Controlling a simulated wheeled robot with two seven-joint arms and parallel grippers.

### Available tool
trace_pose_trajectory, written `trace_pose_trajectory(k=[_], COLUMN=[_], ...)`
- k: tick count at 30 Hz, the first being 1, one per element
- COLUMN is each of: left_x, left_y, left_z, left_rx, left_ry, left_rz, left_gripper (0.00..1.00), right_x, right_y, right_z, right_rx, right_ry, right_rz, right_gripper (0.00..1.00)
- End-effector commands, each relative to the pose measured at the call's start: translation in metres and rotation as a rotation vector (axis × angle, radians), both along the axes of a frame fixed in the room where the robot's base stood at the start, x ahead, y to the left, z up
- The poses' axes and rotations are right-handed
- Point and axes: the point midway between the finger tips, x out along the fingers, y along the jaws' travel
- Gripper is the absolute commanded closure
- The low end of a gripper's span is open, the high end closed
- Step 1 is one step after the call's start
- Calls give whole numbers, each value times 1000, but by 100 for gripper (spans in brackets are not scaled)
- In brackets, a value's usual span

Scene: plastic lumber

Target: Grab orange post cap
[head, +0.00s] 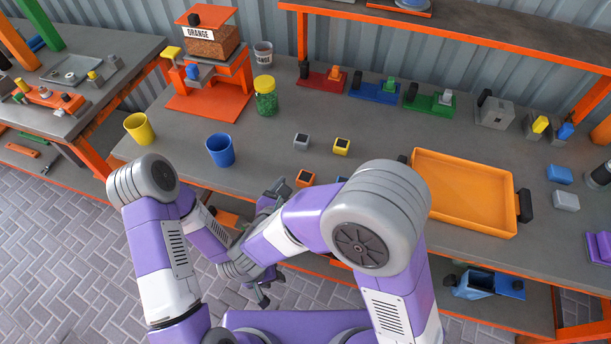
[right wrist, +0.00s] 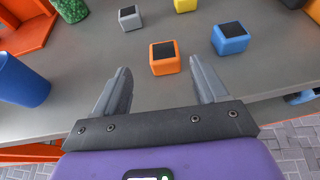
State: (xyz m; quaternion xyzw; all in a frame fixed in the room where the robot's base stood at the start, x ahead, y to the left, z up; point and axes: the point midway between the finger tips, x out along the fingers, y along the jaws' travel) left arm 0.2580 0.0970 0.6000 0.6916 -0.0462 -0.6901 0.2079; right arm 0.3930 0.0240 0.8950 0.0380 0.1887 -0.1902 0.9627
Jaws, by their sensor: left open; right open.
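The orange post cap (head: 305,179) with a dark top square stands near the table's front edge. In the right wrist view the orange cap (right wrist: 165,66) sits just beyond and between the fingertips. My right gripper (head: 274,190) is open and empty, just left of the cap in the head view; its open fingers also show in the right wrist view (right wrist: 158,78). My left gripper (head: 262,293) is open and hangs low, below the table's front edge, partly hidden by my arms.
Grey (head: 301,141), yellow (head: 341,146) and blue (right wrist: 230,38) caps stand close around the orange one. A blue cup (head: 220,150) is to the left. An orange tray (head: 462,190) lies to the right. The table's middle behind the caps is clear.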

Motion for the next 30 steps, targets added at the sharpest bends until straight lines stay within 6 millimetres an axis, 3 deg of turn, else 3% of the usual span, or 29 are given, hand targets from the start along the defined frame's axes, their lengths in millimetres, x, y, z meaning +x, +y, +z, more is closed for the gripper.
trace_pose_trajectory(k=[9,19,30], left_x=[1,1,1], left_y=[0,0,0], left_z=[-17,-17,-17], left_rx=[0,0,0], left_ry=[-2,-2,-2], left_rz=[1,1,1], left_gripper=[57,57,57], right_x=[37,42,42], right_y=[-23,-25,-25], right_z=[-17,-18,-18], right_rx=[1,1,1], right_ry=[1,2,2], right_rz=[-6,-3,-4], right_gripper=[28,29,83])
